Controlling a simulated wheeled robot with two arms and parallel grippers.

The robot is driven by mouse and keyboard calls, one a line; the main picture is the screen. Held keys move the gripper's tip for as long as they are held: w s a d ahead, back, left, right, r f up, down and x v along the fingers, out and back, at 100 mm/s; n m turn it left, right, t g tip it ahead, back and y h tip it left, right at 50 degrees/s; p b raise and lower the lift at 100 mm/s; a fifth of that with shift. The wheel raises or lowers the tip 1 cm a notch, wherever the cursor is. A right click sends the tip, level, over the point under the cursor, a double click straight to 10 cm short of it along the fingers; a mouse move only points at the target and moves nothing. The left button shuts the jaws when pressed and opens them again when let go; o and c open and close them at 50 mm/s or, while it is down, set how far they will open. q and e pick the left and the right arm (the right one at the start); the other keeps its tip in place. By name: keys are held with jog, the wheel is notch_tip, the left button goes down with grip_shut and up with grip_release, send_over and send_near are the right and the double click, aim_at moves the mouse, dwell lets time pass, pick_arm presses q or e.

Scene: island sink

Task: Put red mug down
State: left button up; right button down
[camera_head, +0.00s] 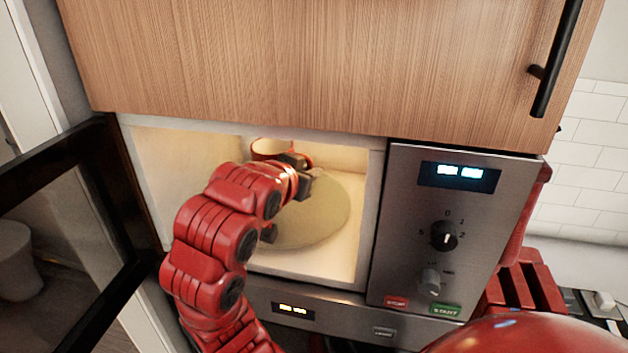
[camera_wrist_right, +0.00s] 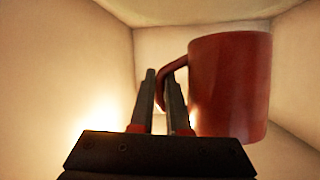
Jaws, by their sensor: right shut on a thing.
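The red mug (camera_head: 268,148) is inside the open microwave, toward the back, partly hidden by my gripper and arm. In the right wrist view the mug (camera_wrist_right: 232,85) is upright, with its handle (camera_wrist_right: 176,70) toward the fingers. My right gripper (camera_head: 297,163) reaches into the microwave, and its fingers (camera_wrist_right: 160,90) are shut on the mug's handle. The round turntable plate (camera_head: 325,222) lies on the microwave floor. I cannot tell whether the mug's base touches it. My left gripper is not in view.
The microwave door (camera_head: 75,150) stands open at the left. The control panel (camera_head: 450,225) and the cavity's side wall (camera_head: 373,215) bound the opening on the right. A wooden cabinet (camera_head: 320,65) is above. The front of the plate is clear.

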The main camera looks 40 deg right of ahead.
jog(key=shift+w+d+f+p, duration=1.1)
jog(key=shift+w+d+f, duration=0.45)
jog(key=shift+d, duration=0.15)
notch_tip(320, 180, down, 3)
jog(key=p, duration=0.3)
jog(key=shift+d+f, duration=0.1)
jog(key=shift+f, duration=0.3)
jog(key=shift+f, duration=0.1)
jog(key=shift+f+b, duration=0.1)
jog(key=shift+b, duration=0.2)
jog(key=c, duration=0.9)
grip_release()
